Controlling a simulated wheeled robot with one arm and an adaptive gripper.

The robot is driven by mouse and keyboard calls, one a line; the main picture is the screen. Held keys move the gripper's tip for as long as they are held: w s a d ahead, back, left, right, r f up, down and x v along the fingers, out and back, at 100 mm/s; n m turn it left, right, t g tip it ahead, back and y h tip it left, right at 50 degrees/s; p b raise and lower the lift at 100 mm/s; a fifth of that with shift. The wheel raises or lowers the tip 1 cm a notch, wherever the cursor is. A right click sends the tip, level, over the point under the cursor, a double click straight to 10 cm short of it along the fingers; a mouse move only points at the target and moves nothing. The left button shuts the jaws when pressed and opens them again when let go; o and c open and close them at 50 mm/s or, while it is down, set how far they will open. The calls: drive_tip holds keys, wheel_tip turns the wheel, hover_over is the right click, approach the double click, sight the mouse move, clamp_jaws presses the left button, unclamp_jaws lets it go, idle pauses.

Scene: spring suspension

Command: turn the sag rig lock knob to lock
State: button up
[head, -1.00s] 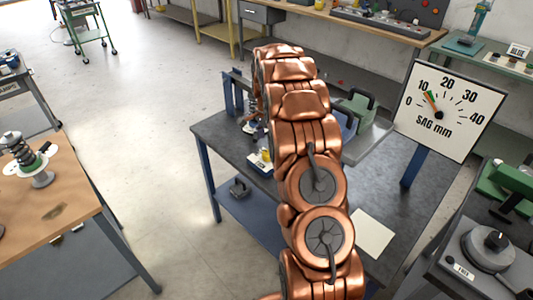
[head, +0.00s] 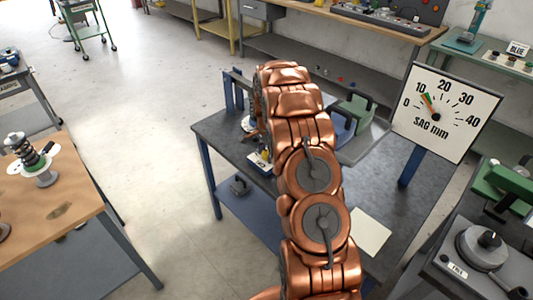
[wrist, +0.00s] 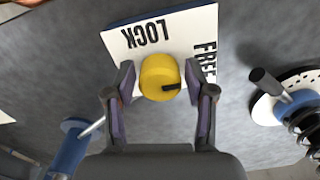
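The yellow lock knob (wrist: 158,74) sits on a white label plate (wrist: 120,42) printed LOCK and FREE in the wrist view. Its black pointer (wrist: 172,87) points right, on the FREE side of the plate. My gripper (wrist: 159,72) is open, with one finger on each side of the knob and small gaps visible between them. In the head view the yellow knob (head: 266,154) and its plate show beside my copper arm, which hides much of the rig and gripper.
The sag gauge (head: 448,110) stands at the right, its needle near 10. In the wrist view, a coil spring (wrist: 308,125) with a white disc is at the right and a blue post (wrist: 72,143) at lower left. Bare grey bench top (wrist: 55,65) lies left of the plate.

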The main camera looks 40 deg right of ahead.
drive_tip(key=c, duration=0.8)
